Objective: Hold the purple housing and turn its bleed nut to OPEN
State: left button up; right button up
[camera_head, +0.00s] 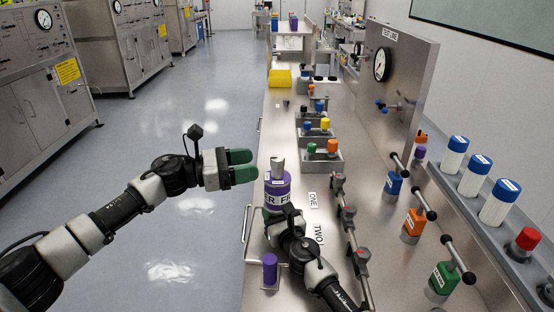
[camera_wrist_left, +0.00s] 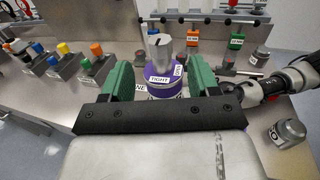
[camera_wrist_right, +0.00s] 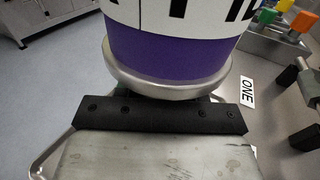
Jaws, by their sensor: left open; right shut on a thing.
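The purple housing (camera_head: 278,186) stands upright on the steel bench near its left edge. On its top is the silver bleed nut (camera_head: 277,165). In the left wrist view the nut (camera_wrist_left: 160,50) has a dark line on its top, and a TIGHT label faces the camera on the purple collar (camera_wrist_left: 160,80). My left gripper (camera_head: 241,167) is open and empty, left of the nut at about its height, its green fingers pointing at it. My right gripper is shut on the housing low down; in the right wrist view the housing (camera_wrist_right: 170,55) fills the top and hides the fingertips.
Labels ONE (camera_head: 312,200) and TWO (camera_head: 319,234) lie right of the housing. Valve blocks (camera_head: 320,157) with coloured knobs stand behind it. A rail with grey clamps (camera_head: 348,212) runs along the right.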

aim_at(277, 158)
pick_arm(q)
jog(key=x, duration=0.7)
jog(key=shift+w+d, duration=0.1)
jog(key=shift+d, duration=0.05)
jog(key=c, duration=0.9)
jog(key=shift+c, duration=0.2)
